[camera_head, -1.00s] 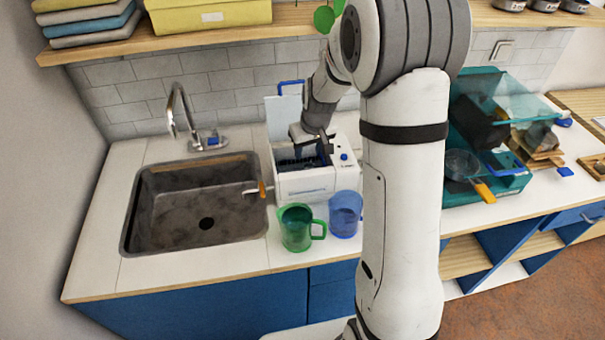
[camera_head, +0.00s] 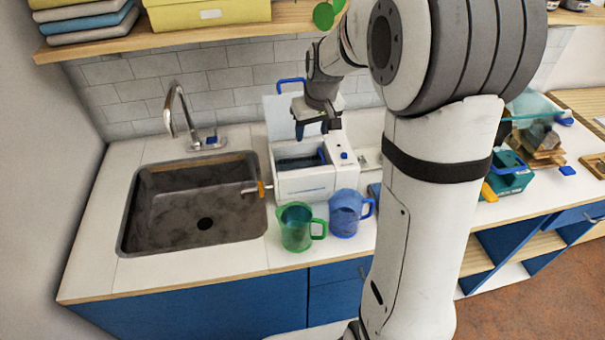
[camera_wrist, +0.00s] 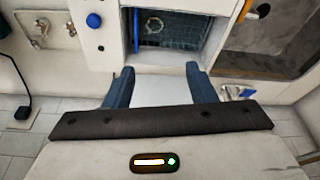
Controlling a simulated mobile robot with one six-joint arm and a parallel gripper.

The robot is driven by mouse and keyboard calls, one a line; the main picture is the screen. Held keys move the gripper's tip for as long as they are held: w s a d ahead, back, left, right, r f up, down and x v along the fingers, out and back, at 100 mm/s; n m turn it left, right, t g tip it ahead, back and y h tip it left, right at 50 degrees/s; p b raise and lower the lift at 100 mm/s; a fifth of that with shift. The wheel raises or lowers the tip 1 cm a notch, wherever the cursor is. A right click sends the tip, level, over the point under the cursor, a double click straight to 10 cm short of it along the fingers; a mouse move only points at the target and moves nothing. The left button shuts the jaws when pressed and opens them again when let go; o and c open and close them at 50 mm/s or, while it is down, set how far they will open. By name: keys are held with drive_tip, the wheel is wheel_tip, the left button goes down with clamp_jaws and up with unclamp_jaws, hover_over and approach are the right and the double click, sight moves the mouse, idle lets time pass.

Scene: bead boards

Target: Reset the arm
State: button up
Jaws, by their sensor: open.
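My gripper (camera_head: 312,130) is above the open white box-shaped machine (camera_head: 305,186) on the counter, apart from it. In the wrist view my gripper (camera_wrist: 160,86) shows two blue fingers spread wide with nothing between them. The machine also shows in the wrist view (camera_wrist: 98,48), with its opening and a blue button on its top. Dark blue contents show inside the opening, too unclear to name. My arm covers part of the counter to the right of the machine.
A green pitcher (camera_head: 296,228) and a blue pitcher (camera_head: 344,214) stand in front of the machine. A sink (camera_head: 140,215) with a faucet (camera_head: 180,112) is at left. A shelf (camera_head: 225,34) runs above. A teal container (camera_head: 512,172) stands at right, partly hidden by my arm.

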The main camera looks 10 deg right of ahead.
idle(0.3)
drive_tip(key=s+r+m, duration=0.1)
drive_tip(key=s+r, duration=0.1)
drive_tip(key=s, duration=1.1)
drive_tip(key=s+r+m, duration=0.1)
drive_tip(key=s+r, duration=0.2)
drive_tip(key=s, duration=1)
drive_tip(key=shift+s+a+r+h, duration=0.15)
drive_tip(key=shift+s+a+h, duration=0.1)
drive_tip(key=shift+h, duration=0.05)
drive_tip(key=shift+c, duration=0.3)
